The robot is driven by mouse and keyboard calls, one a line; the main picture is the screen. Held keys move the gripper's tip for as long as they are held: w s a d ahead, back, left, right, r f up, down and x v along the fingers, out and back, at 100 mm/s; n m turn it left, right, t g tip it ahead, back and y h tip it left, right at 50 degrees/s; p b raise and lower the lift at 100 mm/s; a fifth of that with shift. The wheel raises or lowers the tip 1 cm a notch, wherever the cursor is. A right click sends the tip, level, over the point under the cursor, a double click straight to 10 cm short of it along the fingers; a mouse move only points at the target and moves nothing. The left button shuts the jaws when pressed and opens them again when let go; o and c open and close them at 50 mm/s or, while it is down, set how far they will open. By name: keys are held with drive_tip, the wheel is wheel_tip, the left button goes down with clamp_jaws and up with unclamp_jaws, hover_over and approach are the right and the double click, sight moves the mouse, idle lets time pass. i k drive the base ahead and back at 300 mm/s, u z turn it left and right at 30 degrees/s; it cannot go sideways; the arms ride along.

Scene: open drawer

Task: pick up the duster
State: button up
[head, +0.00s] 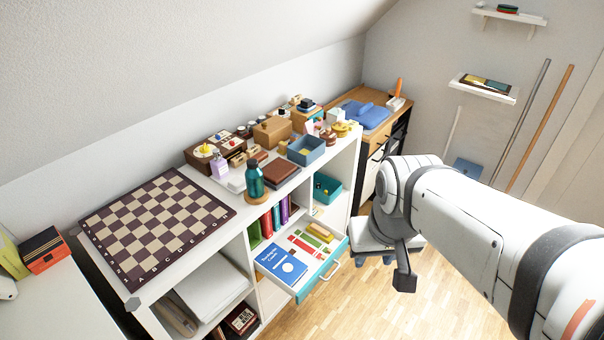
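I cannot single out a duster with certainty; items are small in this view. The open drawer (333,262) of the white shelf unit holds a blue book (281,263), red and green flat pieces and yellow block-like pieces (320,232). An orange upright handle on a pale base (398,88) stands on the far wooden cabinet. My gripper (404,280) shows as a dark part hanging below my white arm, right of the drawer and apart from it. Its fingers cannot be made out, and I see nothing held.
The white shelf unit's top carries a chessboard (155,222), a teal bottle (254,180), a blue-grey open box (306,150) and many small items. Two wall shelves (484,88) and leaning poles (540,125) are at right. Wooden floor (350,310) is clear in front.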

sight(323, 235)
drive_tip(key=i, duration=1)
drive_tip(key=u, duration=0.05)
drive_tip(key=k, duration=0.5)
drive_tip(key=z, duration=0.85)
drive_tip(key=i, duration=0.65)
drive_tip(key=u, duration=0.1)
